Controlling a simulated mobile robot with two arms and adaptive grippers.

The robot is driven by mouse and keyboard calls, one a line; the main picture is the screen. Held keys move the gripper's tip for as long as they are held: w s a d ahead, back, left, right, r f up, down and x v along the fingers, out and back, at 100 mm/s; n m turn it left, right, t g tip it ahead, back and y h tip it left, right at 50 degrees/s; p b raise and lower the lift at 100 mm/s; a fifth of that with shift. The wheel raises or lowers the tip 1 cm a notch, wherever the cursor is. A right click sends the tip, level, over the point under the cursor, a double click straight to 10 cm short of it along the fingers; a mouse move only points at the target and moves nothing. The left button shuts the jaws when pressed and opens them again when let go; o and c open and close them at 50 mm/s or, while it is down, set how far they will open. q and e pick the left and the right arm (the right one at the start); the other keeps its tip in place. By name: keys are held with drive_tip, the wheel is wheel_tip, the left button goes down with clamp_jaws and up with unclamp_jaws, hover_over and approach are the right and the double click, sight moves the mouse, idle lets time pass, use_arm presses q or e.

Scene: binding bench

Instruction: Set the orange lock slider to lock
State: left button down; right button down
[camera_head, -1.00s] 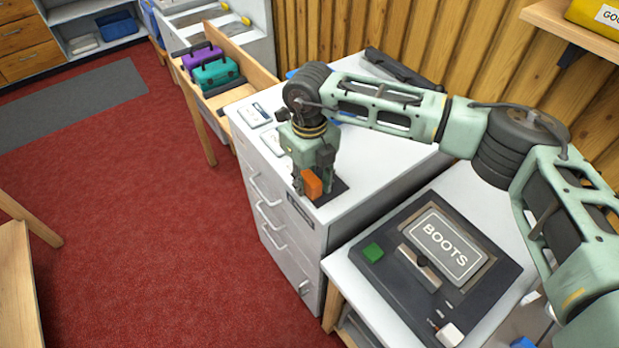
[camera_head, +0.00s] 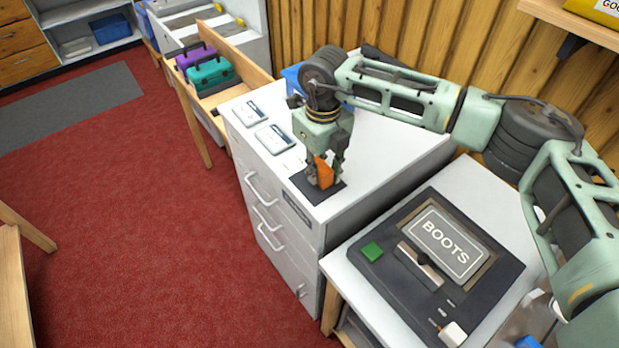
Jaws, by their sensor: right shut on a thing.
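The orange lock slider (camera_head: 324,172) stands on a dark plate (camera_head: 332,193) on top of the white drawer cabinet, near its front edge. My right gripper (camera_head: 325,179) points down over the plate and is shut on the slider, with a finger on each side of it. The fingers hide part of the slider, and I cannot read any lock marking on the plate. My left gripper is not in view.
White labelled cards (camera_head: 273,139) lie on the cabinet top left of the gripper. A dark device with a BOOTS sign (camera_head: 443,243) sits on the lower bench at right. A teal case (camera_head: 212,75) lies in a wooden tray behind.

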sight(323, 164)
drive_tip(key=shift+w+d+r, duration=0.1)
drive_tip(key=shift+w+d, duration=0.05)
drive_tip(key=c, duration=1.8)
unclamp_jaws()
drive_tip(key=shift+c, duration=0.2)
drive_tip(key=o, duration=0.4)
drive_tip(key=shift+d, duration=0.15)
drive_tip(key=shift+c, duration=0.2)
drive_tip(key=shift+r, duration=0.4)
wheel_tip(323, 164, up, 11)
